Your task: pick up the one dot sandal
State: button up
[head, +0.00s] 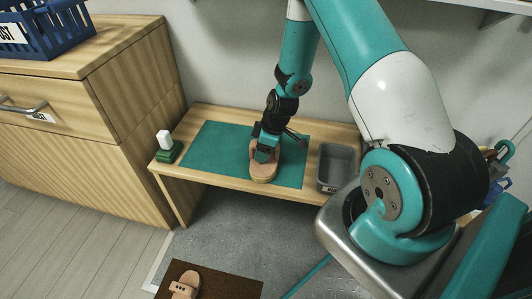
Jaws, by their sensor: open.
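A tan sandal (262,175) lies on the teal mat (210,148) on the low wooden bench. My gripper (265,157) is open and right over this sandal, hiding its strap area, so no dot mark can be read on it. I cannot tell whether the fingers touch it. A second tan sandal (184,286) lies on the brown doormat on the floor at the bottom left. Dark marks show on its pale strap, but they are too small to count surely.
A grey bin (337,167) stands on the bench right of the mat. A green block with a white top (168,148) stands at the bench's left end. A wooden cabinet (100,110) with a blue basket (45,28) is on the left. The brown doormat (225,287) lies in front.

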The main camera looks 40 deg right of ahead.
jog(key=shift+c, duration=0.2)
jog(key=c, duration=1.1)
jog(key=shift+o, duration=0.2)
jog(key=shift+r, duration=0.1)
